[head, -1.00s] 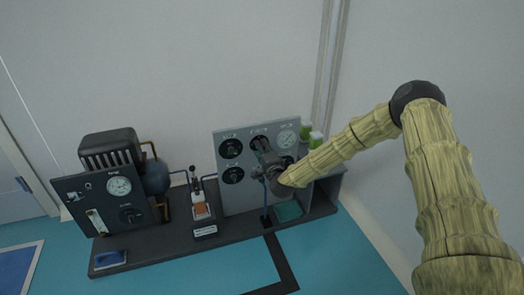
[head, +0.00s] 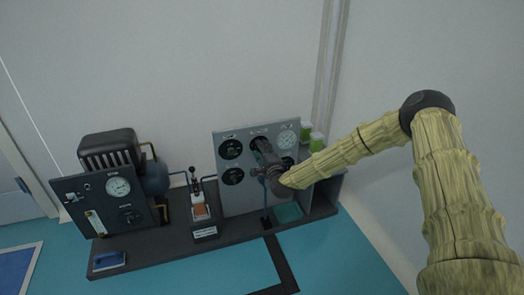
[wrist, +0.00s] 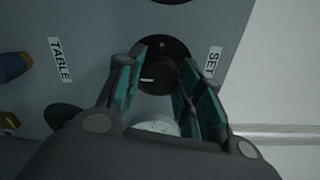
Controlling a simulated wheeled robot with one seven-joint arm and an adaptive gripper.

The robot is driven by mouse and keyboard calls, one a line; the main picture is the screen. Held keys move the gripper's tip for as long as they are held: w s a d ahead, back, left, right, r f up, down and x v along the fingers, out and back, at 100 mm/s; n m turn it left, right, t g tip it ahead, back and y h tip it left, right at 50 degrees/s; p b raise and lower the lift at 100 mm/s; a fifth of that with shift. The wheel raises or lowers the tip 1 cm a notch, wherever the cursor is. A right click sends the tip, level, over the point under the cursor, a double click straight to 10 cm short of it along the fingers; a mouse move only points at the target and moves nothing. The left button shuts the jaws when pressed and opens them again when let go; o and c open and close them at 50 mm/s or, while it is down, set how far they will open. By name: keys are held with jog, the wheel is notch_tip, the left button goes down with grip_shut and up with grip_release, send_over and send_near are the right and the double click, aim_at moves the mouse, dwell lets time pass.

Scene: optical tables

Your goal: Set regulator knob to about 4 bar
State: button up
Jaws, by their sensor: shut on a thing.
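A round black knob (wrist: 158,78) with a white pointer line sits on a dark round dial on the grey panel, in the wrist view. A label reading SET (wrist: 213,62) is to its right. My gripper (wrist: 163,62) is shut on this knob, with a teal-padded finger on each side. A white round gauge (head: 287,140) is at the panel's upper right. Its reading is too small to tell.
Other black dials (head: 231,149) are close by on the panel. A compressor unit with its own gauge (head: 118,187) stands on the left. A small switch box (head: 203,214) stands between them. Green-capped jars (head: 317,141) are behind the panel's right side.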

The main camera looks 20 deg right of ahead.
jog(key=o, duration=1)
jog(key=s, duration=1.2)
jog(key=shift+d, duration=0.25)
